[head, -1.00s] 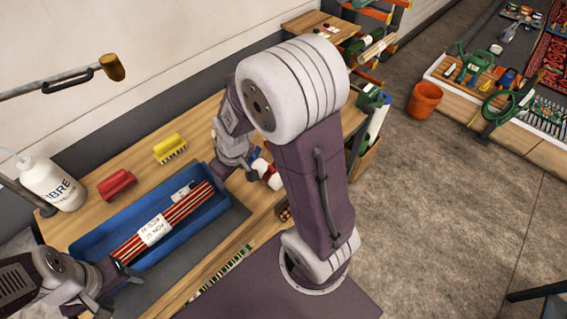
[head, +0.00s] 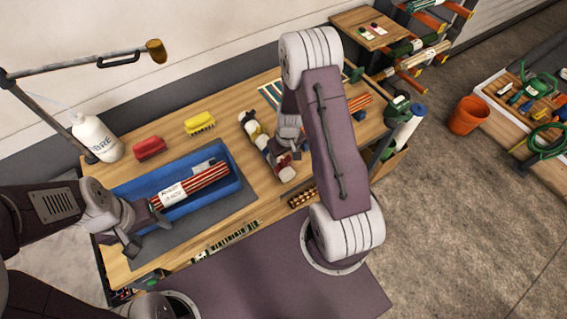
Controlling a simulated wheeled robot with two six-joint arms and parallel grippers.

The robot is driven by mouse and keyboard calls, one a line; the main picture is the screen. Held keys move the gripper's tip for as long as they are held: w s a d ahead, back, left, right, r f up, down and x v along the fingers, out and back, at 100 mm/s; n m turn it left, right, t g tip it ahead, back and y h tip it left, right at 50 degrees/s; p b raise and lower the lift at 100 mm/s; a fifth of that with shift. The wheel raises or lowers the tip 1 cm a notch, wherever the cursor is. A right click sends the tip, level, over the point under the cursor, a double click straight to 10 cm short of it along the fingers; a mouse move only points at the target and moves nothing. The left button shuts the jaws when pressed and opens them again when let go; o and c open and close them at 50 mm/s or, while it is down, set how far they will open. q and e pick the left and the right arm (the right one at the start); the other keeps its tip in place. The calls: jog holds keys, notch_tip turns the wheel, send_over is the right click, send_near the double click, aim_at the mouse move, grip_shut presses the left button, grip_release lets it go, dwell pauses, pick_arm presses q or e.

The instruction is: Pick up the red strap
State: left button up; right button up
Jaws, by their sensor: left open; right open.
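No thing here is plainly a red strap. The clearest red candidate is a small red piece (head: 284,161) at the near end of a row of coloured rolls on the wooden bench, right beside my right gripper (head: 291,150). My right gripper is open over or next to it; the arm hides part of the area and I cannot tell if they touch. A bundle of red-and-white striped pieces with a white label (head: 190,186) lies in the blue tray. My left gripper (head: 148,226) is open by the tray's near left corner, close to the bundle's left end.
The blue tray (head: 232,184) sits on the bench (head: 240,95). Behind it are a red brush (head: 149,147), a yellow brush (head: 200,122) and a white bottle (head: 96,138). A lamp-like arm (head: 75,70) reaches over the back left.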

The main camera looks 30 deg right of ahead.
aim_at(283, 161)
jog(key=f, duration=0.2)
jog(key=w+f+b, duration=0.1)
jog(key=f, duration=0.2)
jog(key=shift+w+a, duration=0.1)
jog(key=shift+d, duration=0.25)
jog(key=c, duration=0.4)
jog(key=shift+a, duration=0.15)
jog(key=c, duration=1)
grip_shut()
